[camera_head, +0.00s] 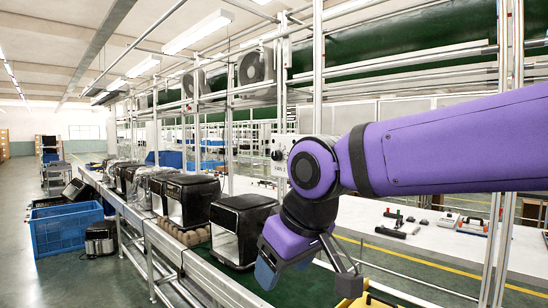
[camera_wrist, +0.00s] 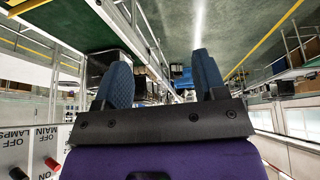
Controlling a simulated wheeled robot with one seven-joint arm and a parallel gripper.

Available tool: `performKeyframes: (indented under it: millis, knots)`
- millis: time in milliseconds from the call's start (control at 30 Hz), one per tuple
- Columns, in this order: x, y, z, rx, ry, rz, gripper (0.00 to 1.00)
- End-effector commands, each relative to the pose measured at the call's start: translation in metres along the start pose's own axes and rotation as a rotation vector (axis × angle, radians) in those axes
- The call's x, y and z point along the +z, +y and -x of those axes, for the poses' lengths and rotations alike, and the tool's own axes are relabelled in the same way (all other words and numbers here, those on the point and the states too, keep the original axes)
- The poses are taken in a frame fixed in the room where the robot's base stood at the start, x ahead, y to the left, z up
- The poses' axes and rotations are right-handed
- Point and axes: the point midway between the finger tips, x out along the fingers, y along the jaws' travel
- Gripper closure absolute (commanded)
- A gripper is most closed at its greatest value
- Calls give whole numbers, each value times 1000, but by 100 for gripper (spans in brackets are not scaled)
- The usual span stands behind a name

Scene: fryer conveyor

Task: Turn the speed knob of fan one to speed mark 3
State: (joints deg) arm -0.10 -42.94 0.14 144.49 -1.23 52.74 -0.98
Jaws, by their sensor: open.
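A white control box (camera_head: 284,143) is fixed to the frame behind my arm, with a dark knob (camera_head: 277,155) on its face; my arm covers its right part. Its mark and setting are too small to read. A fan (camera_head: 255,66) hangs on the frame above it, and another fan (camera_head: 193,82) hangs farther left; I cannot tell which is fan one. My gripper (camera_head: 308,274) is open and empty, low in front of the box and apart from the knob. Its two blue-padded fingers also show in the wrist view (camera_wrist: 162,78).
In the wrist view, a white panel (camera_wrist: 38,140) reading MAIN OFF and LAMPS OFF carries a red knob (camera_wrist: 51,163) and a black knob (camera_wrist: 17,173). A conveyor with several black fryers (camera_head: 240,215) runs below. Upright metal posts (camera_head: 318,75) stand near my arm.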

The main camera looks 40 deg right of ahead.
Motion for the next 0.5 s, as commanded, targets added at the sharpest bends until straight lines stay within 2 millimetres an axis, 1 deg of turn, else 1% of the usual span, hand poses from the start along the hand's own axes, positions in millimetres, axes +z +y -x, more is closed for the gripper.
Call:
performKeyframes:
  millis: [67, 167, 367, 467, 500]
  knots:
    - [-10, 8, 0, 40, -30, 71, 35]
    - [-30, 25, 0, 122, -95, 223, 35]
    - [-84, 70, -1, 308, -288, 595, 35]
    - [-113, 92, -2, 391, -403, 772, 35]
    - [-126, 100, -3, 422, -451, 841, 35]
